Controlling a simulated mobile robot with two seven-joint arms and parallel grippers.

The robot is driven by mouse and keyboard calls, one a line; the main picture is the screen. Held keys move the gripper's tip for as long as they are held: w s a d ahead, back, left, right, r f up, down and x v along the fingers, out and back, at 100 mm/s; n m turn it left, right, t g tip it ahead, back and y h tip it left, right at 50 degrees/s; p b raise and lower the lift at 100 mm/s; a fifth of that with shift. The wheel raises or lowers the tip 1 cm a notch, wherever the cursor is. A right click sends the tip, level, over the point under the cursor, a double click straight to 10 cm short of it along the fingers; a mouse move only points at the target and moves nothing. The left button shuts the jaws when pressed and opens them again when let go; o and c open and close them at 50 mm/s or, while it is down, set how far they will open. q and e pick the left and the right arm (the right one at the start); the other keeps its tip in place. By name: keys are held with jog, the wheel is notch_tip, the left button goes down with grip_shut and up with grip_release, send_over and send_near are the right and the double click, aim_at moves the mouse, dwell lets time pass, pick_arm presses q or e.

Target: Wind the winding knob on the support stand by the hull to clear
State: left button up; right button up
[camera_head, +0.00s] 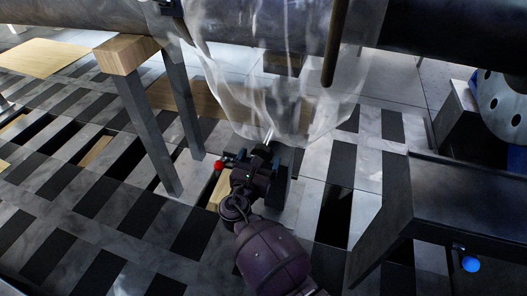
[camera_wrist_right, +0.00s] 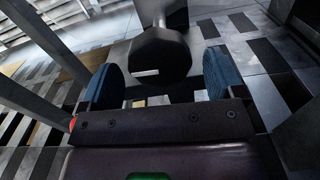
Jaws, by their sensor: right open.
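The winding knob is most likely the dark, many-sided knob (camera_wrist_right: 160,56) on a grey stem in the right wrist view. My right gripper (camera_wrist_right: 161,68) is open, with one blue-padded finger on each side of the knob in the picture. I see gaps beside both pads, and cannot tell how deep the knob sits between them. In the head view my right gripper (camera_head: 264,158) is low over the floor, below a clear plastic sheet. The knob is not clear there, being by or behind the gripper. The hull (camera_head: 440,38) is probably the dark cylinder across the top. My left gripper is not in view.
A small red ball (camera_head: 219,165) is just left of my right gripper. A wood-topped stand (camera_head: 126,54) with grey legs stands left. Clear sheeting (camera_head: 290,75) hangs close above. A dark bench (camera_head: 470,205) with a blue ball (camera_head: 471,264) is at right. The floor is slatted.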

aim_at(268, 139)
jog(key=x, duration=0.3)
jog(key=shift+f+b, duration=0.15)
jog(key=shift+b, duration=0.25)
jog(key=shift+w+d, duration=0.2)
jog(key=shift+w, duration=0.25)
